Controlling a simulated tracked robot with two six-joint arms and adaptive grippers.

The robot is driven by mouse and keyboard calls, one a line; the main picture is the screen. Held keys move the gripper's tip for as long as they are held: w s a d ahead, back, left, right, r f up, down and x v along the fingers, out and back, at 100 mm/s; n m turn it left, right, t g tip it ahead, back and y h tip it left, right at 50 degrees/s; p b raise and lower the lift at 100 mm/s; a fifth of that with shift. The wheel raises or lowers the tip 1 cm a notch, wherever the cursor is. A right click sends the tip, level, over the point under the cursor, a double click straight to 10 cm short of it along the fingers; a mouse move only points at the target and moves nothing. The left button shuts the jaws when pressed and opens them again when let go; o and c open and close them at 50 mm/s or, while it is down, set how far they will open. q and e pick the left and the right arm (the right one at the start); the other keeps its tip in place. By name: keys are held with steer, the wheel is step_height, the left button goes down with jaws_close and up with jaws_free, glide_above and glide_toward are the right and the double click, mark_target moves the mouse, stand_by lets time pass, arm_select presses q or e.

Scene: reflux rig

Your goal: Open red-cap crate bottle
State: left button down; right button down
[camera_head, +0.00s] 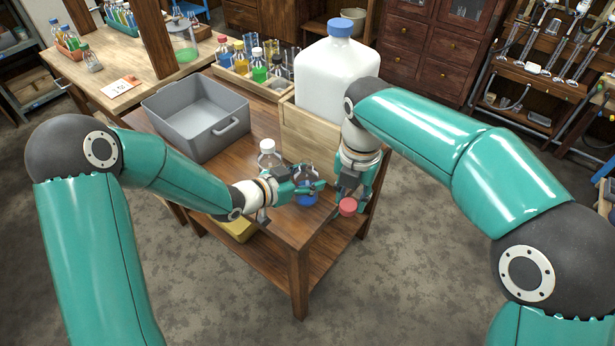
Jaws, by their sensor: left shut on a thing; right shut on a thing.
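A small clear bottle with blue liquid (307,199) is at the front right of the wooden table. My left gripper (308,186) is shut around it from the left. The bottle's neck is partly hidden by the fingers, and no cap shows on it. My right gripper (350,196) points down just right of the bottle and is shut on a red cap (348,207). The cap is apart from the bottle, near the table's right edge. A wooden crate (247,82) at the back of the table holds several small bottles with coloured caps.
A clear bottle with a white cap (269,157) stands just behind my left gripper. A grey tub (196,115) stands at the left of the table. A large white jug with a blue cap (335,68) sits in a wooden box (310,140) behind my grippers.

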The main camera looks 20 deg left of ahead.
arm_select(q)
steer(key=c, duration=0.7)
jaws_free()
steer(key=o, duration=0.4)
steer(key=shift+r, duration=0.1)
